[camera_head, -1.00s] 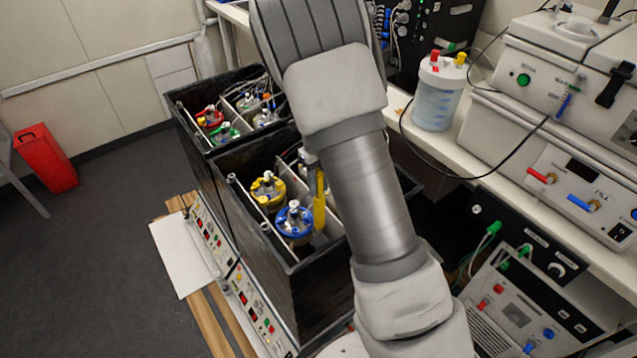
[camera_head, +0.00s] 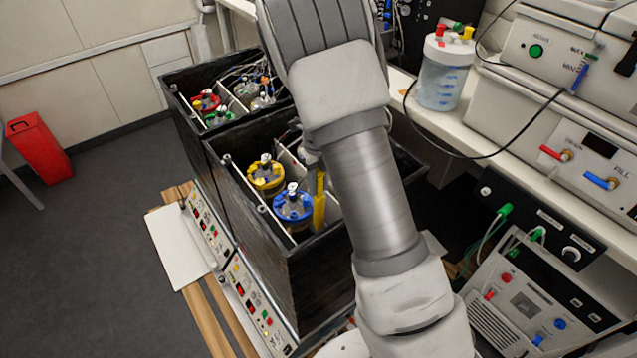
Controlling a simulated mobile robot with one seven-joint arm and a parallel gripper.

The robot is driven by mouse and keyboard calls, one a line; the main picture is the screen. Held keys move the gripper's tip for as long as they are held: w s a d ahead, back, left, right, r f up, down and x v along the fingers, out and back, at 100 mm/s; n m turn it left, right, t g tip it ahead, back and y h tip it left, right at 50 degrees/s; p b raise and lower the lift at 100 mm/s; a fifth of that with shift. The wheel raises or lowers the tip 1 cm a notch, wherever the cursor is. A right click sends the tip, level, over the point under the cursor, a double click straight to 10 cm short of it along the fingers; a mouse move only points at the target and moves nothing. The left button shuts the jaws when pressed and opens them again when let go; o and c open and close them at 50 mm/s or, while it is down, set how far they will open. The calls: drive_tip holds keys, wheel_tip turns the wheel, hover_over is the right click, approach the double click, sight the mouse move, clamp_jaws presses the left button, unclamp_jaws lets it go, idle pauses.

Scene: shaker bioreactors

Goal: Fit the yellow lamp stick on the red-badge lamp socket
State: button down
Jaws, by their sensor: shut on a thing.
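The yellow lamp stick (camera_head: 319,202) stands near upright in the near black box (camera_head: 250,205), just right of the blue-lidded vessel (camera_head: 293,206). A small grey part of my gripper (camera_head: 310,156) shows at the stick's top, shut on it. My arm hides the rest of the gripper and the right side of the box. A red-lidded vessel (camera_head: 205,102) sits in the far black box (camera_head: 185,112). I cannot make out a red-badge lamp socket, or whether the stick's lower end touches anything.
A yellow-lidded vessel (camera_head: 265,176) stands behind the blue one. A green-lidded vessel (camera_head: 219,117) is in the far box. The bench at right holds a clear bottle (camera_head: 443,75), cables and instruments. A red bin (camera_head: 39,148) stands on open floor at left.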

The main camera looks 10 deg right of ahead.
drive_tip(key=b, duration=0.9)
hover_over(318, 229)
drive_tip(key=w, duration=0.2)
drive_tip(key=shift+s+d+f, duration=0.1)
drive_tip(key=shift+d+f, duration=0.05)
drive_tip(key=shift+f, duration=2.5)
drive_tip(key=shift+s+d+f, duration=0.1)
drive_tip(key=shift+f, duration=2.55)
drive_tip(key=shift+f+b, duration=1)
drive_tip(key=shift+f, duration=0.95)
drive_tip(key=shift+f+b, duration=0.35)
drive_tip(key=shift+f, duration=1.8)
drive_tip(key=c, duration=0.5)
unclamp_jaws()
